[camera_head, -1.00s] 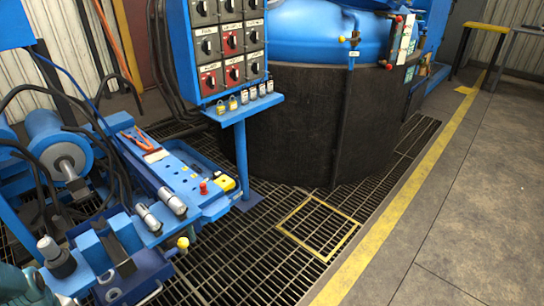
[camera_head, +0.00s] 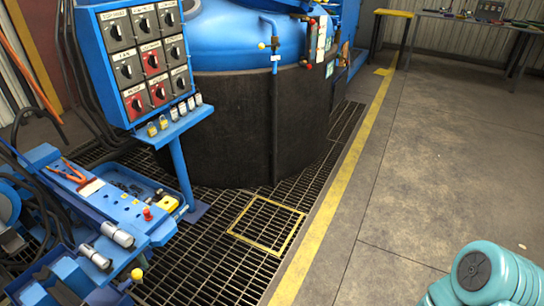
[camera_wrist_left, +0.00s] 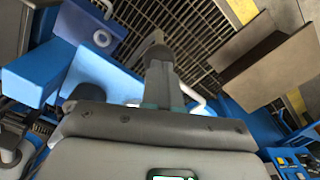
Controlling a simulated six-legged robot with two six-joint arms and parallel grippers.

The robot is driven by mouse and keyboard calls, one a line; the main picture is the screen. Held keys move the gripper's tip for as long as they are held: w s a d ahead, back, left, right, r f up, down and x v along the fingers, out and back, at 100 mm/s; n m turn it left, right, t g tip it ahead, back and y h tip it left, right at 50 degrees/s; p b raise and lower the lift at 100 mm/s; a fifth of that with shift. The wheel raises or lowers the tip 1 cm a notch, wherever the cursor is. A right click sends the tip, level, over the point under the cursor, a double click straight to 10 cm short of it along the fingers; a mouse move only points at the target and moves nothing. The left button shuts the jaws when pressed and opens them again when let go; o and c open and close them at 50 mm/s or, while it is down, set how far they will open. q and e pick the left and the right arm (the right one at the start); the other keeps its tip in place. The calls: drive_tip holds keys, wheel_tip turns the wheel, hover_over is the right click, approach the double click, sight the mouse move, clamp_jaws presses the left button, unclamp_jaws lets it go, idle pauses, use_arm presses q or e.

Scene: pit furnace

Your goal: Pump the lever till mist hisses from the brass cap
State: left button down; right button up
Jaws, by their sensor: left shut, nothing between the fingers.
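A blue machine bench (camera_head: 110,212) stands at the lower left of the head view. A yellow ball knob (camera_head: 137,274) sticks out at its front corner; it may be the end of the lever, but I cannot tell. I cannot pick out the brass cap for certain, and no mist shows. In the left wrist view my left gripper (camera_wrist_left: 156,48) is shut and empty. It is above blue machine parts (camera_wrist_left: 95,75) and the floor grating (camera_wrist_left: 190,30); I cannot tell whether it touches anything. A pale curved bar (camera_wrist_left: 198,97) shows beside it. My right gripper is out of view.
A blue switch panel (camera_head: 115,45) stands on a post behind the bench. Behind it is the large dark furnace (camera_head: 225,125) with a blue lid (camera_head: 225,35). A yellow-framed hatch (camera_head: 266,226) lies in the grating.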

use_arm(q)
wheel_tip(320, 180, down, 10)
drive_tip(key=s+d+b, duration=0.1)
drive_tip(key=d+b, duration=0.1)
drive_tip(key=b, duration=0.5)
drive_tip(key=shift+d, duration=0.15)
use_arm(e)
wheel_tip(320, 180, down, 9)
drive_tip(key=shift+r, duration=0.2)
use_arm(q)
drive_tip(key=r+p, duration=0.3)
drive_tip(key=a+r+p, duration=0.1)
drive_tip(key=r+p, duration=0.2)
drive_tip(key=r, duration=0.1)
drive_tip(key=w+a+r+p, duration=0.1)
drive_tip(key=r+p, duration=0.1)
drive_tip(key=r, duration=0.2)
drive_tip(key=shift+a+p, duration=0.25)
drive_tip(key=shift+p, duration=0.15)
drive_tip(key=shift+f, duration=0.1)
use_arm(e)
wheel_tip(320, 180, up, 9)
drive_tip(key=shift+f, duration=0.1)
